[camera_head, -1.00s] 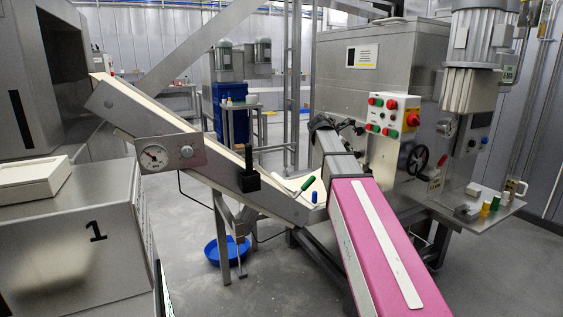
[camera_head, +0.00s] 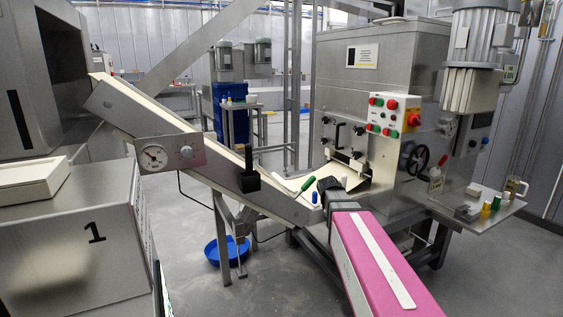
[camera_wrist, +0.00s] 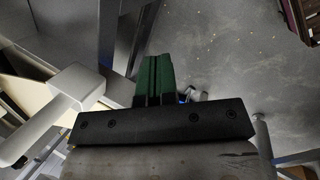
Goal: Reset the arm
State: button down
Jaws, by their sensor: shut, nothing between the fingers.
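My gripper shows in the wrist view (camera_wrist: 154,78) as two green fingers pressed together on a black mount. It is shut and holds nothing. Grey floor with small pale specks lies beyond the fingertips. In the head view, my pink arm with a white stripe reaches in from the bottom right. Its dark end lies by the lower end of the conveyor, in front of the machine.
The sloping conveyor (camera_head: 225,168) runs down from the left. A machine with a button panel (camera_head: 396,113) stands behind my arm. A blue basin (camera_head: 226,251) sits on the floor.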

jog(key=s+a+f+m+g+y, duration=0.1)
jog(key=s+a+f+m+y, duration=0.3)
jog(key=s+f+m, duration=0.7)
jog(key=s+f, duration=0.3)
jog(key=s, duration=0.1)
jog(key=shift+s+g, duration=0.25)
jog(key=shift+g, duration=0.05)
